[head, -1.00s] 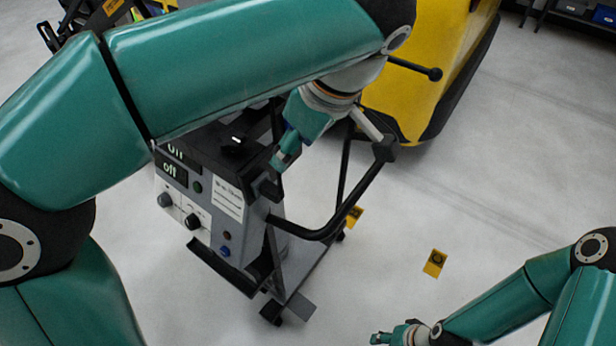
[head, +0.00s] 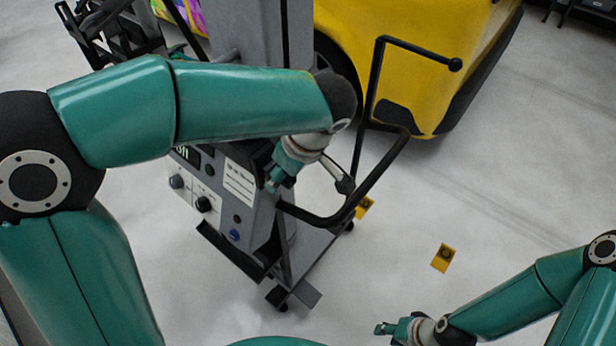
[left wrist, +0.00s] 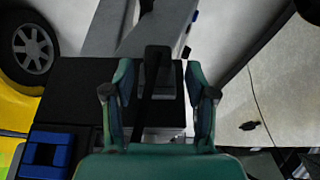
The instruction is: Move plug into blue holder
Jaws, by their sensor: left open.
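My left gripper (head: 272,182) is over the top of the grey machine (head: 222,200). In the left wrist view its two teal fingers (left wrist: 160,92) are apart. A dark block, which looks like the plug (left wrist: 158,70), stands between the fingers with gaps on both sides. The blue holder (left wrist: 66,152) is a blue square frame on the black top, at the lower left of the left wrist view. In the head view my left arm hides the plug and holder. My right gripper (head: 384,328) is low at the bottom right, away from the machine; its jaw opening is too small to tell.
A black tube handle (head: 372,182) juts from the machine's right side. A yellow vehicle (head: 425,60) stands behind.

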